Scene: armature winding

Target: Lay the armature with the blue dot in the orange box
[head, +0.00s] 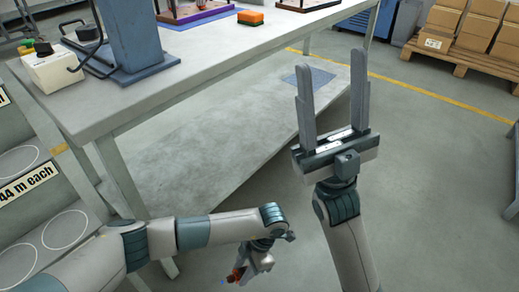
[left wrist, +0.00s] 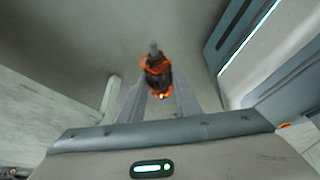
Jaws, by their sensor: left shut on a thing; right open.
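An armature with orange-copper windings and a metal shaft (left wrist: 157,72) is between the fingers of my left gripper in the left wrist view. In the head view my left gripper (head: 246,272) is low in front of the table, shut on the armature (head: 235,275), which is small and partly hidden there. A tiny blue spot shows near its end, too small to be sure of. My right gripper (head: 332,103) is open and empty, fingers pointing up, right of the table. I cannot make out an orange box in either view.
A lower shelf (head: 225,140) lies beneath. Cardboard boxes (head: 483,28) stand at far right.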

